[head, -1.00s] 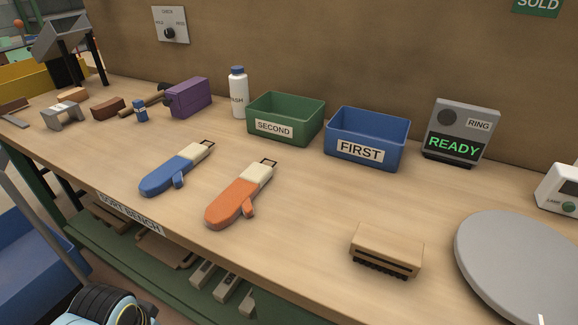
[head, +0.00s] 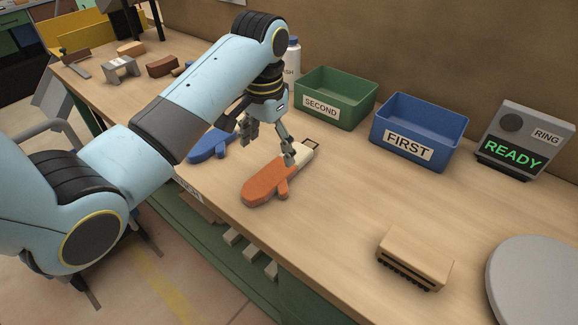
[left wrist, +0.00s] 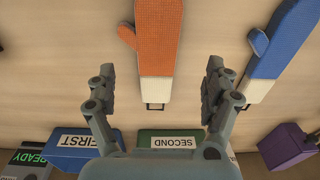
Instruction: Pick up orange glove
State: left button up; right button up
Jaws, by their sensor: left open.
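The orange glove (head: 266,187) lies flat on the bench, its cream cuff and dark loop pointing toward the back. It also shows in the left wrist view (left wrist: 158,42), with the cuff between and just beyond my open fingers. My left gripper (head: 268,150) is open and empty, above the cuff end of the glove; in the left wrist view its fingers (left wrist: 160,88) are spread on both sides. The blue glove (head: 207,146) lies to the left, partly hidden behind my left arm. My right gripper is not in view.
A green box marked SECOND (head: 334,97) and a blue box marked FIRST (head: 418,131) stand behind the gloves. A wooden brush (head: 414,259) and a grey round plate (head: 540,280) are at the right. The bench between glove and brush is clear.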

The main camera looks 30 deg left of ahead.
pick_arm(q)
jog(key=w+r, duration=0.3)
send_over(280, 166)
notch_tip(280, 166, down, 5)
jog(key=shift+r, duration=0.1)
jog(key=f, duration=0.3)
jog(key=w+f, duration=0.1)
jog(key=f, duration=0.2)
jog(key=shift+w+d, duration=0.1)
jog(key=shift+d, duration=0.05)
jog(key=shift+r, duration=0.1)
jog(key=c, duration=1.3)
